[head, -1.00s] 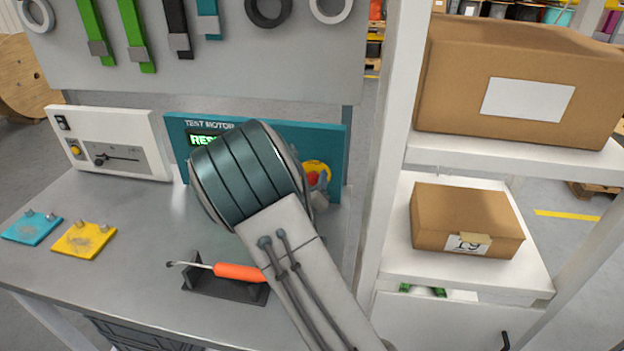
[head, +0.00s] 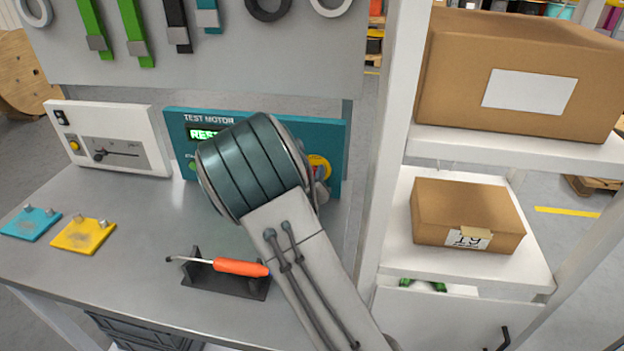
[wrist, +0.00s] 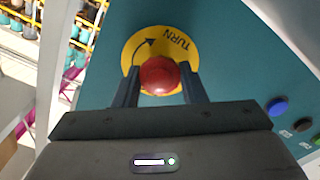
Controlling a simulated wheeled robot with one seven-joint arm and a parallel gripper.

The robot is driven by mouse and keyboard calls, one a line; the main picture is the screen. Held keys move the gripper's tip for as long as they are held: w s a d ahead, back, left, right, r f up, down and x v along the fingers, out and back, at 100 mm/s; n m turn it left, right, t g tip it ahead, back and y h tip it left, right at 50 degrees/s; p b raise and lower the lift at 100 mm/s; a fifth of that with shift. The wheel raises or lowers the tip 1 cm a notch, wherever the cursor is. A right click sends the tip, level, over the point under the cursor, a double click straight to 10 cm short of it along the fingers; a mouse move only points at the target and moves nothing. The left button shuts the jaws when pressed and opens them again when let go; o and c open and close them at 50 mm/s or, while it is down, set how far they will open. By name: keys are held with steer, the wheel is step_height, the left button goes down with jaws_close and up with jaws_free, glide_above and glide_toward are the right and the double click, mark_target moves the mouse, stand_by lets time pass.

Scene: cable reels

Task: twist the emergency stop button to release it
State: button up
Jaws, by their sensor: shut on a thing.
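The red emergency stop button (wrist: 159,75) sits on a round yellow disc (wrist: 133,46) marked "TURN" with a curved arrow, on the teal test motor panel (wrist: 225,60). My gripper (wrist: 160,84) is shut on the button, one dark finger on each side of it. In the head view, the teal panel (head: 333,135) stands at the back of the bench, with a green-lit display (head: 203,134) starting "RES", the rest hidden. My arm covers most of the button there; part of the yellow disc (head: 320,163) shows beside it.
An orange-handled screwdriver (head: 240,268) lies on a black stand in front of the panel. A white control box (head: 110,140) and teal and yellow plates (head: 84,235) are at left. A white shelf post (head: 388,150) and cardboard boxes (head: 466,215) are close on the right.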

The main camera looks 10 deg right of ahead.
steer(key=m+b, duration=0.7)
steer(key=b, duration=0.4)
steer(key=shift+f, duration=0.1)
steer(key=shift+m, duration=0.3)
steer(key=o, duration=1)
steer(key=b+v, duration=0.1)
steer(key=v, duration=1.3)
